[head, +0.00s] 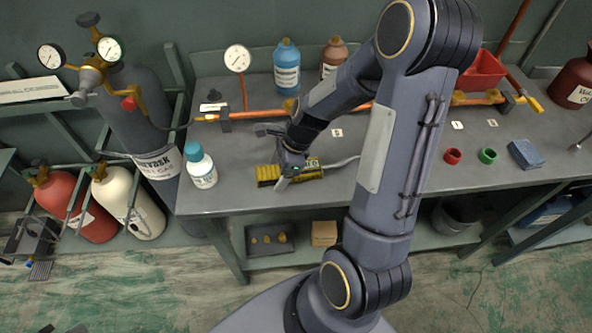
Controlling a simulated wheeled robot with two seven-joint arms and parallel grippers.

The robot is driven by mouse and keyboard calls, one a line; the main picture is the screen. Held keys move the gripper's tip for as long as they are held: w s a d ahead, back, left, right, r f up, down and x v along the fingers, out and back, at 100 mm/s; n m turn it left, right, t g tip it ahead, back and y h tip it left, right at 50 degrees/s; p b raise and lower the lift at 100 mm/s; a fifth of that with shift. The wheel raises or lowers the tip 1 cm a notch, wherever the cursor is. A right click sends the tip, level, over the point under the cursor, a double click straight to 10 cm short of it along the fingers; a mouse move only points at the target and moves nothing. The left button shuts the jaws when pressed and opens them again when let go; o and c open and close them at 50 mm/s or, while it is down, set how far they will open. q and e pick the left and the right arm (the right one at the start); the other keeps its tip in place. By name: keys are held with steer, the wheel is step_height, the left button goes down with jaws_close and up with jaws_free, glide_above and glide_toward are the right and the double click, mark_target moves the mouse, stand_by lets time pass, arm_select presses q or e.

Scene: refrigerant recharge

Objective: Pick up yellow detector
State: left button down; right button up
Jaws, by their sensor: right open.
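The yellow detector (267,175) lies on the grey workbench near its front edge, its yellow and black body showing on both sides of my right gripper. My right gripper (287,176) is open and pointed down at the middle of the detector, hiding part of it. I cannot tell whether its fingers touch the detector. A grey cable or probe runs from the detector to the right, toward my right arm. My left gripper does not show.
A white bottle with a teal cap (201,166) stands just left of the detector. A copper pipe (265,113) with a gauge (238,59) runs behind it. Red and green rings (453,156) lie to the right. The workbench (225,203) is bare in front of the bottle.

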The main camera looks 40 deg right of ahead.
steer(key=c, duration=1)
steer(key=shift+r, duration=0.1)
steer(key=shift+r, duration=0.35)
step_height(320, 180, up, 3)
steer(key=shift+f, duration=0.1)
steer(key=s+d+r+p, duration=0.2)
steer(key=s+r+p, duration=0.4)
steer(key=s+r, duration=0.8)
steer(key=shift+r, duration=0.2)
